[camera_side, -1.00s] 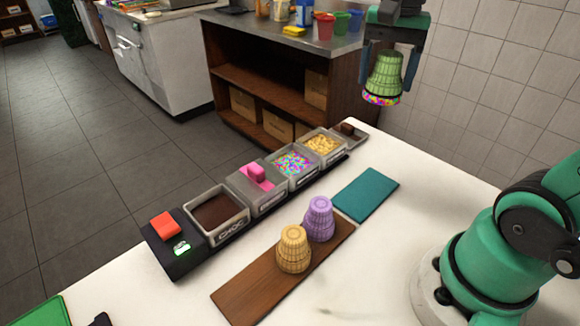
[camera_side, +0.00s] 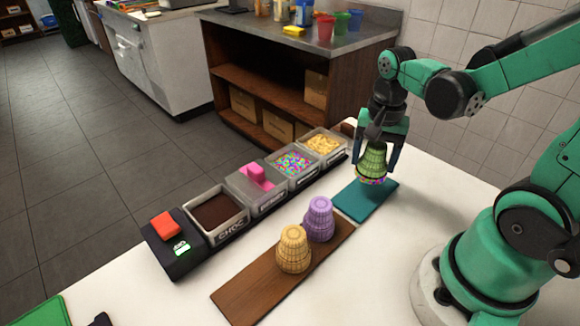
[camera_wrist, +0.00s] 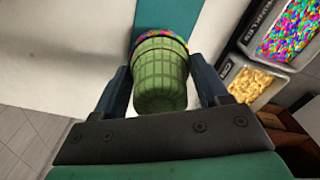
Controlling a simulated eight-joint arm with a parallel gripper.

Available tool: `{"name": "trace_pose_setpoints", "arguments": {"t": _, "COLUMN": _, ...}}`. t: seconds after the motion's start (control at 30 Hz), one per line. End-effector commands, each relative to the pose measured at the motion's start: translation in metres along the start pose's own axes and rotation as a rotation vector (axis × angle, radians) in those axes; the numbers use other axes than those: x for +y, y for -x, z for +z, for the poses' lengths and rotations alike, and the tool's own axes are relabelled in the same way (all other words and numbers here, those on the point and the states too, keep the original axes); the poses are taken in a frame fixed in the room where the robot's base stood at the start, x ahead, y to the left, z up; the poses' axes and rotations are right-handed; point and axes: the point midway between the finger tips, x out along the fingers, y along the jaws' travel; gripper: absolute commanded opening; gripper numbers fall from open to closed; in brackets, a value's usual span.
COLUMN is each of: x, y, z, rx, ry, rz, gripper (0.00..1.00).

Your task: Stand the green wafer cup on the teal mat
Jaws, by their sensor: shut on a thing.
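The green wafer cup (camera_side: 372,161) is held upside down between the fingers of my gripper (camera_side: 376,160), its wide rim facing down and coated with coloured sprinkles. It also shows in the wrist view (camera_wrist: 160,82), between both fingers. The teal mat (camera_side: 362,206) lies flat on the white counter at the end of the wooden board. The cup is over the far part of the mat. I cannot tell whether its rim touches the mat or hangs just above it.
A purple wafer cup (camera_side: 319,219) and a tan wafer cup (camera_side: 293,250) stand upside down on the wooden board (camera_side: 252,292). A row of topping trays, with chocolate (camera_side: 216,212), sprinkles (camera_side: 292,163) and yellow pieces (camera_side: 322,144), runs along the left. The counter right of the board is clear.

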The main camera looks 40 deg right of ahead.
Motion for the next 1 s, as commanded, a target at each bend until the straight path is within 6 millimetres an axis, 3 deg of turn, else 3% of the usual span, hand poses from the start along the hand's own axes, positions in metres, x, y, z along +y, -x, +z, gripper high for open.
{"name": "trace_pose_setpoints", "arguments": {"t": 0.5, "x": 0.000, "y": -0.041, "z": 0.000, "rx": 0.000, "ry": 0.000, "rz": 0.000, "gripper": 0.38}}
{"name": "trace_pose_setpoints", "arguments": {"t": 0.97, "x": 0.000, "y": -0.047, "z": 0.001, "rx": 0.000, "ry": 0.000, "rz": 0.000, "gripper": 0.38}}
{"name": "trace_pose_setpoints", "arguments": {"t": 1.0, "x": 0.000, "y": -0.048, "z": 0.001, "rx": 0.000, "ry": 0.000, "rz": 0.000, "gripper": 0.73}}
